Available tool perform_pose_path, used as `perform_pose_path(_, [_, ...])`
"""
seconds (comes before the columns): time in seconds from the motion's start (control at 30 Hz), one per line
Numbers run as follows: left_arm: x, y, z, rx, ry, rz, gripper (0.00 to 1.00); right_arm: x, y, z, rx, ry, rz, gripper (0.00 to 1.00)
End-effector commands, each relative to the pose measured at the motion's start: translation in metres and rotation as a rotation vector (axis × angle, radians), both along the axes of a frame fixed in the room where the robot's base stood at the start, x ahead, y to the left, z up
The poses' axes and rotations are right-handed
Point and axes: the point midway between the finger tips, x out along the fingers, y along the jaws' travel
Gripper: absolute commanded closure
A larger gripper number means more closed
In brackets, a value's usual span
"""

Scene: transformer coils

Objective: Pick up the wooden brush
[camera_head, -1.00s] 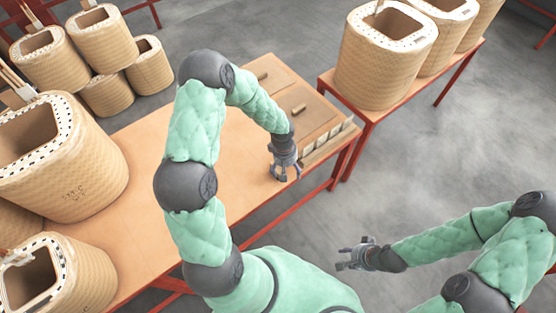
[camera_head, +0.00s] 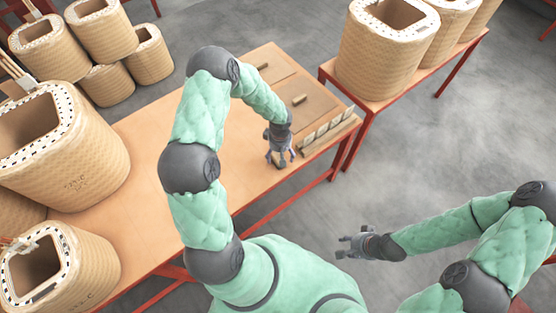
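I cannot pick out the wooden brush with certainty. Two small wooden pieces lie on flat brown boards at the table's far end: a farther wooden piece (camera_head: 262,66) and a nearer wooden piece (camera_head: 299,99). Either is too small to name surely. My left gripper (camera_head: 280,160) hangs fingers-down over the table, left of a row of small pale blocks, its fingers apart with nothing seen between them. My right gripper (camera_head: 341,246) is open and empty, over the floor to the right of the table.
The wooden table (camera_head: 135,150) is bare in its middle. Large wrapped coils, such as a front left coil (camera_head: 85,175), stand at its left end. More coils (camera_head: 378,60) stand on a second table at the upper right.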

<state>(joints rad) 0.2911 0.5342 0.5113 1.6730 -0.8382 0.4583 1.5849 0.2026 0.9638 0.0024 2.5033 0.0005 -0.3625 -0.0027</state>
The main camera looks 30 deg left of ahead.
Motion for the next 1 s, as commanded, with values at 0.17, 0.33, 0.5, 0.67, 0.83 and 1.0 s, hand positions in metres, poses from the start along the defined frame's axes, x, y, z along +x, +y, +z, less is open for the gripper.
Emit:
perform_pose_path(0.17, [0.000,0.000,-0.024,0.000,0.001,-0.002,0.16,0.000,0.000,-0.007,0.000,0.000,0.000,0.60])
perform_pose_path(0.33, [0.000,0.000,-0.028,0.000,-0.001,-0.001,0.16,0.000,0.000,-0.008,0.000,0.000,0.000,0.60])
perform_pose_path(0.5, [0.000,0.000,-0.027,0.000,-0.001,-0.001,0.21,0.000,0.000,-0.007,0.000,0.000,0.000,0.60])
perform_pose_path(0.67, [0.000,0.000,-0.027,0.000,0.000,-0.001,0.67,0.000,0.000,-0.007,0.000,0.000,0.000,0.60])
perform_pose_path(0.83, [0.000,0.000,-0.027,0.000,0.000,-0.001,0.78,0.000,0.000,-0.007,0.000,0.000,0.000,0.60])
perform_pose_path(1.0, [0.000,0.000,-0.027,0.000,0.000,-0.001,0.78,0.000,0.000,-0.007,0.000,0.000,0.000,0.60])
